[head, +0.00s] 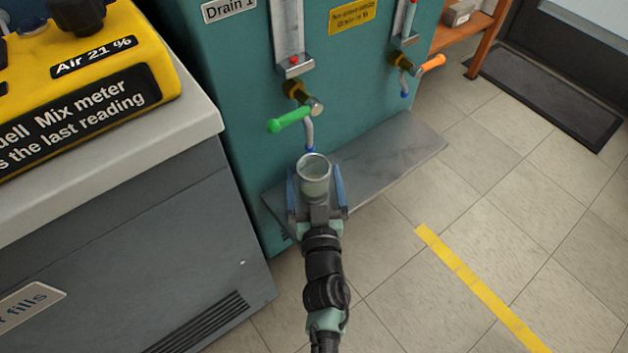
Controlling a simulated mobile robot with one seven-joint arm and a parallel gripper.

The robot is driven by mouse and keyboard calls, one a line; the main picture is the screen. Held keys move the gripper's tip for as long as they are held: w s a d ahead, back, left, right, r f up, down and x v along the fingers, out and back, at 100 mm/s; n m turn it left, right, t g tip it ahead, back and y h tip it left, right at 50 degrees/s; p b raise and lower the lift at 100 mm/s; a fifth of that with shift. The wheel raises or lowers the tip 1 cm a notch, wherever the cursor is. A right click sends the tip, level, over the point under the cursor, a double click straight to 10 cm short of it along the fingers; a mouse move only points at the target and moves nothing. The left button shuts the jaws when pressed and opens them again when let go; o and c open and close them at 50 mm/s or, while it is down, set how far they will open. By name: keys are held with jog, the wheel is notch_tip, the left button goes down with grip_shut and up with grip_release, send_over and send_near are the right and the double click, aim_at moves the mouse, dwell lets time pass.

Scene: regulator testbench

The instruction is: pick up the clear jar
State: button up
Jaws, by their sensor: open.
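The clear jar (314,172) is a small open-topped glass cup below the green-handled drain tap (291,121). It appears upright over the grey metal shelf (390,160) at the foot of the teal cabinet. My gripper (317,190) reaches in from the bottom of the picture. Its two blue fingers are open, one on each side of the jar. I cannot tell whether either finger touches the glass. The jar's lower part and base are hidden by my gripper.
The tap's blue-tipped spout (309,138) hangs close behind the jar's rim. A second tap with an orange handle (432,62) is at the right. A grey cabinet (120,240) with a yellow meter (150,40) stands at the left. Tiled floor with yellow tape (470,280) is clear at the right.

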jog(key=c, duration=1.5)
jog(key=shift+r, duration=0.2)
jog(key=shift+r+p, duration=0.55)
jog(key=shift+p, duration=0.25)
jog(key=shift+s+r+p, duration=0.15)
jog(key=shift+s+p, duration=0.05)
jog(key=shift+p, duration=0.1)
jog(key=s+d+p, duration=0.1)
jog(key=s+p, duration=0.3)
jog(key=s, duration=1.3)
jog(key=shift+s+d, duration=0.25)
jog(key=shift+s, duration=0.05)
jog(key=shift+w, duration=0.1)
